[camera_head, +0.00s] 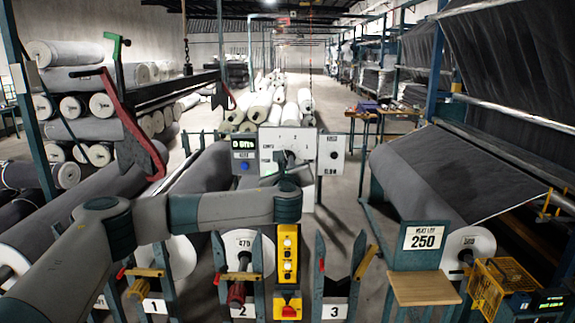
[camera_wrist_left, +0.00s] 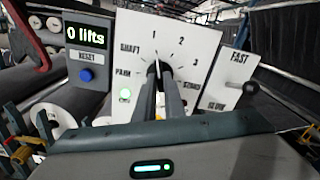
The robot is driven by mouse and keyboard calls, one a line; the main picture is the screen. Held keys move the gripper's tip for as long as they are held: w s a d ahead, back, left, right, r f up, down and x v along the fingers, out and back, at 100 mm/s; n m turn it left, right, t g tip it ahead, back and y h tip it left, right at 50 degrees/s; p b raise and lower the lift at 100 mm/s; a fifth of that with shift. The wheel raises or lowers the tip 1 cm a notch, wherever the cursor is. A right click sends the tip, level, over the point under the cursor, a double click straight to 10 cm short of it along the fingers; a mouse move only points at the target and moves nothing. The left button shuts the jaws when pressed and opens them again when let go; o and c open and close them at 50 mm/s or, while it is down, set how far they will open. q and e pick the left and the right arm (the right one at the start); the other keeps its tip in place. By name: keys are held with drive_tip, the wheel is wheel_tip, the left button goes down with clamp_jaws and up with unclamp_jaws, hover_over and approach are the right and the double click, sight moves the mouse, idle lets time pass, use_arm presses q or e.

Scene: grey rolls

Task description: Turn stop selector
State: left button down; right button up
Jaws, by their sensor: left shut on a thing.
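The stop selector is a white dial panel (camera_head: 304,138) with tick marks, the numbers 1, 2 and 3 and word labels such as SHAFT and PARK. In the left wrist view the panel (camera_wrist_left: 140,28) fills the upper middle. My left gripper (camera_head: 288,160) reaches it from the left. In the left wrist view its two fingers (camera_wrist_left: 160,76) are shut on the selector knob at the dial's centre, close below the 1 and 2 marks. The fingers hide most of the knob, so its exact pointing is hard to tell. My right gripper is in neither view.
Left of the dial is a "0 lifts" display (camera_wrist_left: 88,36) with a blue RESET button (camera_wrist_left: 87,75). Right of it is a FAST/SLOW panel (camera_wrist_left: 226,75) with a dark lever knob. A yellow button box (camera_head: 287,255) stands below. Grey rolls (camera_head: 420,180) lie on both sides.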

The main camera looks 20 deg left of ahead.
use_arm(q)
drive_tip(key=shift+f, duration=0.1)
drive_tip(key=shift+n+b, duration=7.55)
drive_tip(key=shift+n, duration=0.45)
drive_tip(key=c, duration=1.8)
unclamp_jaws()
drive_tip(key=shift+c, duration=0.2)
drive_tip(key=shift+s, duration=0.15)
